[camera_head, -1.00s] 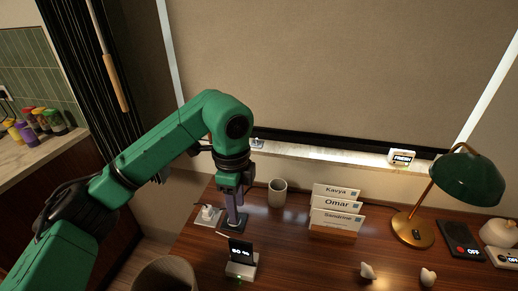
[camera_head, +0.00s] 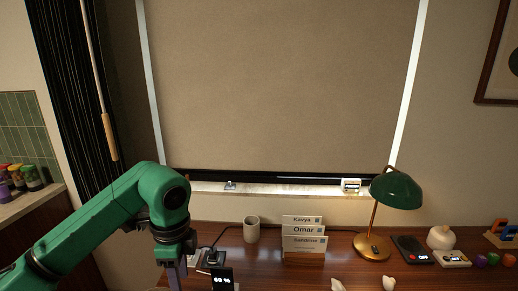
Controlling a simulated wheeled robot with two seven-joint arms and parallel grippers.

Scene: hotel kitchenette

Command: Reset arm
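My green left arm (camera_head: 110,220) comes in from the left, bent at the elbow, with its forearm pointing down. My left gripper (camera_head: 174,276) is at the bottom edge of the head view, left of the small black display reading 80 % (camera_head: 222,281). Its fingertips are cut off or hidden, so I cannot tell whether it is open or shut. I see nothing held in it. My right arm and gripper are not in view.
The wooden desk holds a cup (camera_head: 251,229), name cards (camera_head: 303,240), a green lamp (camera_head: 396,190), a black OFF panel (camera_head: 411,250) and a white rounded object (camera_head: 440,237). A dark plate (camera_head: 213,257) lies close to my gripper. A blind (camera_head: 280,85) hangs behind.

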